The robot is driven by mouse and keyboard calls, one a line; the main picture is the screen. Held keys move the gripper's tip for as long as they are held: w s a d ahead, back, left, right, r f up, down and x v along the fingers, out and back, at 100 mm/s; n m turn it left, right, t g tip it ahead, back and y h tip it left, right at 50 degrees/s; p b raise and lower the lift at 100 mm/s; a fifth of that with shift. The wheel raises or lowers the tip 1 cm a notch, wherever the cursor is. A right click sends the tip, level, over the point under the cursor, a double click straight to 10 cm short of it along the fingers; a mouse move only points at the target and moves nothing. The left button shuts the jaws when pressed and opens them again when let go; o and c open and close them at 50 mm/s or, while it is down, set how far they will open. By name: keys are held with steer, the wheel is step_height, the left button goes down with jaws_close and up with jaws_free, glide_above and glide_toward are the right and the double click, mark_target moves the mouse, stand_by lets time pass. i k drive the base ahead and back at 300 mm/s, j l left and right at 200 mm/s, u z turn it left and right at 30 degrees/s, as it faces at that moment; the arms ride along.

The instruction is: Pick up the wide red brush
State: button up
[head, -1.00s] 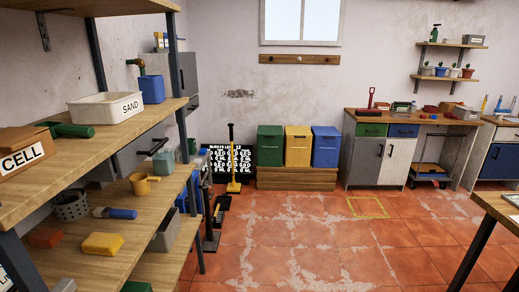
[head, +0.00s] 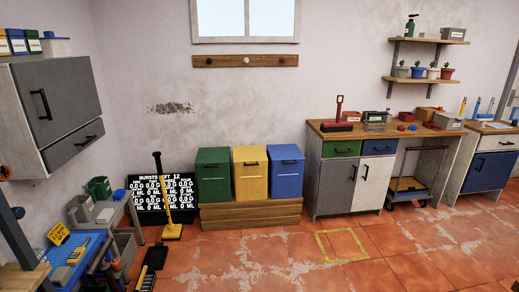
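I cannot pick out a wide red brush for certain in the head view. A red object with an upright handle (head: 339,109) stands on the left part of the wooden workbench (head: 330,128) across the room; it is too small to tell what it is. Other small red items (head: 407,127) lie further right on that bench, also too small to make out. My gripper is not in view.
Green (head: 213,175), yellow (head: 250,173) and blue (head: 285,172) bins stand on a wooden crate (head: 250,214) by the wall. A yellow broom (head: 165,205) stands left of them. A blue-topped bench (head: 72,268) is at lower left. The tiled floor (head: 300,268) ahead is mostly clear.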

mark_target(336, 125)
steer(key=i, duration=0.95)
steer(key=i+u, duration=0.1)
steer(key=i, duration=0.85)
steer(key=i+l, duration=0.15)
steer(key=i, duration=0.8)
steer(key=i+l+u, duration=0.1)
steer(key=i, duration=0.85)
